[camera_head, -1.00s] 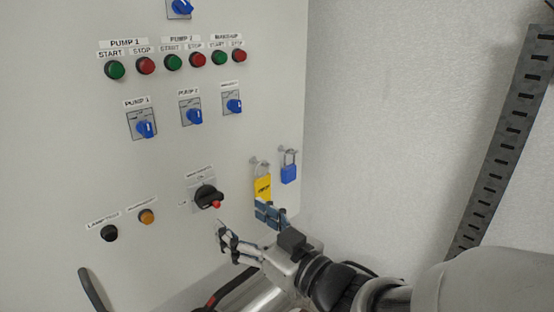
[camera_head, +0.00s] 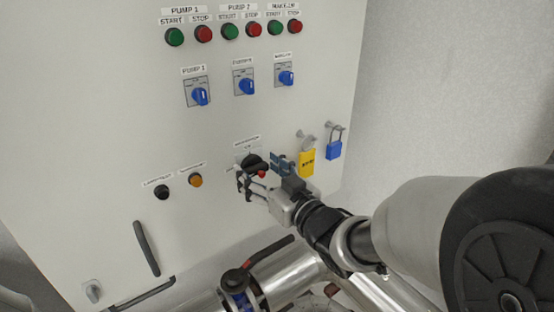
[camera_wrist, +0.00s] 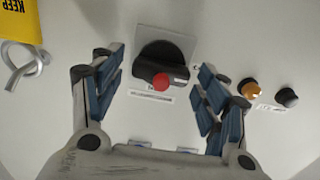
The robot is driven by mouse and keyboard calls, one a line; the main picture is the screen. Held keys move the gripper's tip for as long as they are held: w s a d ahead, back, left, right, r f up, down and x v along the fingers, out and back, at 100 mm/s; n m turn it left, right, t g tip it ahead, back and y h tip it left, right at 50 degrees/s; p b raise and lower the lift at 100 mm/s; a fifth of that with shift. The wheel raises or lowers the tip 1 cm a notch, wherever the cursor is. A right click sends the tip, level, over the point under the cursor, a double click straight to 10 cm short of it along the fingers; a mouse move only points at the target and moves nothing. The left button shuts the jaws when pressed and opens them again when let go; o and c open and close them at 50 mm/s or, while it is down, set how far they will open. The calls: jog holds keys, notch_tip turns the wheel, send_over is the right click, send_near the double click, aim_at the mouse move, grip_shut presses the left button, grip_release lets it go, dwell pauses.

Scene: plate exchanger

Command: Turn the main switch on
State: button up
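The main switch is a black rotary knob with a red spot on a light plate, low on the panel (camera_head: 251,161). In the wrist view the knob (camera_wrist: 160,62) sits between my two fingers, with the red spot (camera_wrist: 162,82) at its lower middle. My gripper (camera_head: 261,172) is open at the switch in the head view, and partly covers it. In the wrist view my gripper (camera_wrist: 156,88) has its blue-padded fingers apart on either side of the knob, with gaps to it. I cannot tell how deep the fingertips reach.
A yellow tag (camera_head: 307,162) and a blue padlock (camera_head: 334,149) hang to the right of the switch. An orange button (camera_head: 195,180) and a black button (camera_head: 162,192) are to its left. Blue selector switches (camera_head: 245,86) are above. Pipes (camera_head: 285,275) run below.

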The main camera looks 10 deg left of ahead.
jog(key=c, duration=0.9)
jog(key=shift+m, duration=0.3)
jog(key=m, duration=0.3)
jog(key=shift+w+m+b, duration=0.1)
jog(key=shift+m+b, duration=0.2)
jog(key=shift+b, duration=0.05)
jog(key=m, duration=0.4)
jog(key=shift+d+m, duration=0.1)
jog(key=shift+m, duration=0.2)
jog(key=m+p, duration=0.1)
jog(key=m, duration=0.3)
jog(key=shift+w+f+m, duration=0.1)
jog(key=shift+m, duration=0.2)
jog(key=m+p, duration=0.1)
jog(key=m, duration=0.3)
jog(key=shift+f+m, duration=0.15)
jog(key=shift+m, duration=0.15)
